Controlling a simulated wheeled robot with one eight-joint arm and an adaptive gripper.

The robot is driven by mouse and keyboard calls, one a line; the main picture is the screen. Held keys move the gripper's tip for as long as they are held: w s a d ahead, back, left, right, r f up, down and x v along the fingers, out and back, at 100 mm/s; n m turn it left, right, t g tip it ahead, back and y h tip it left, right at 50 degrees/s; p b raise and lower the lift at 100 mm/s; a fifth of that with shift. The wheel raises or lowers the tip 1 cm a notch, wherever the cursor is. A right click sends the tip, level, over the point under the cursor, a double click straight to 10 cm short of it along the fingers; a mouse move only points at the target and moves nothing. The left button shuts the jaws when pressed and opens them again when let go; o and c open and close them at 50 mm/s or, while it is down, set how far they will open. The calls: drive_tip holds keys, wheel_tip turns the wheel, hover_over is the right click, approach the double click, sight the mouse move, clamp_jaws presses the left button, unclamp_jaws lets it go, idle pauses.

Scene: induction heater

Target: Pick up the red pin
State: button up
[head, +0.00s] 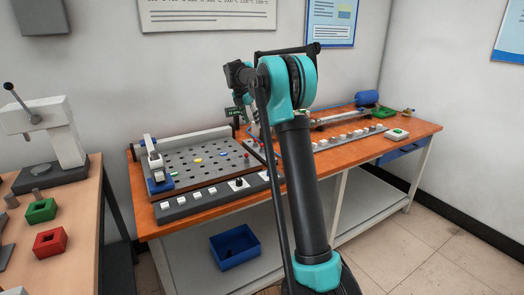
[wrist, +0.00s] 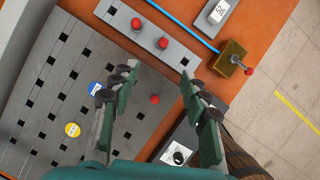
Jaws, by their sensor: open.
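A small round red pin head (wrist: 155,99) stands out against a grey surface in the wrist view, beside the grey perforated plate (wrist: 60,95). In the head view a small red spot (head: 247,156) shows near the plate's right end. My gripper (wrist: 156,76) is open and empty. Its two fingers lie to the left and right of the red pin in the wrist view, apart from it. I cannot tell how high the fingertips are above it. In the head view my arm hides most of the gripper area.
Two red knobs (wrist: 163,43) sit on a grey block beyond the fingers. A brass box with a red-tipped lever (wrist: 236,60) and a blue cable (wrist: 185,28) lie to the right. A black knob (wrist: 178,157) is near the right finger. Blue (wrist: 95,89) and yellow (wrist: 72,129) discs lie on the plate.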

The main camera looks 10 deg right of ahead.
approach(261, 145)
drive_tip(key=x, duration=0.5)
drive_tip(key=shift+w+a, duration=0.15)
drive_tip(key=shift+w, duration=0.2)
drive_tip(key=shift+s+d+x, duration=0.1)
drive_tip(key=shift+x, duration=1.25)
drive_tip(key=shift+s+d+x, duration=0.1)
drive_tip(key=shift+s+x, duration=0.05)
drive_tip(key=shift+x, duration=1.15)
drive_tip(key=shift+c, duration=0.5)
clamp_jaws()
